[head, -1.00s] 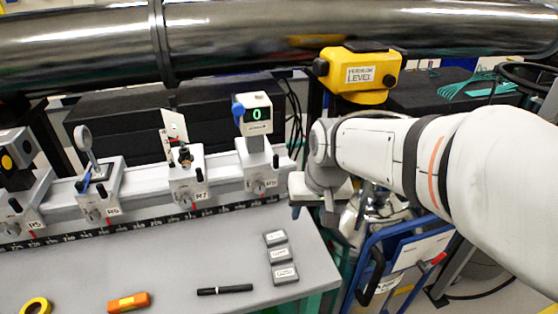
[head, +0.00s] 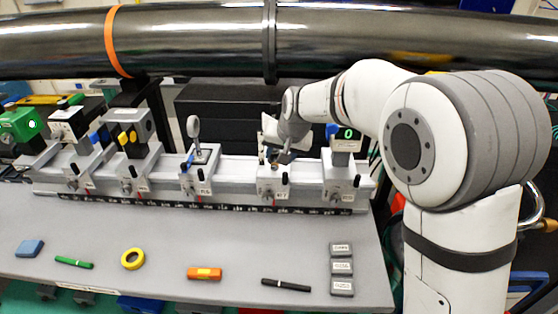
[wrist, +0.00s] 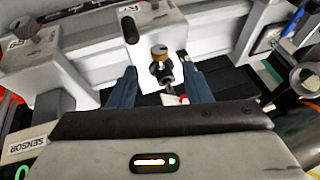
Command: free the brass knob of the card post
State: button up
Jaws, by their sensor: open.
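The card post stands on the R7 carrier (head: 272,188) of the rail. In the head view my gripper (head: 279,152) is over it and hides much of the post. In the wrist view the brass knob (wrist: 160,52) shows just beyond the fingertips, with a dark stem below it. My gripper (wrist: 161,88) is open, its blue fingers to the left and right of the post, with nothing held. A white card edge with some red (wrist: 174,99) shows low between the fingers. I see no finger touching the knob.
The lens carrier (head: 200,178) stands left of R7, and the sensor carrier with a green display (head: 347,134) close on its right. A dark pipe (head: 190,40) runs behind and above. The grey bench (head: 200,245) in front holds small tools and blocks, with clear room between.

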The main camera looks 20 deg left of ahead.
aim_at(276, 165)
jog(key=x, duration=0.6)
jog(key=shift+w+p, duration=0.1)
jog(key=shift+p, duration=0.3)
jog(key=shift+c, duration=0.2)
jog(key=c, duration=0.9)
grip_shut()
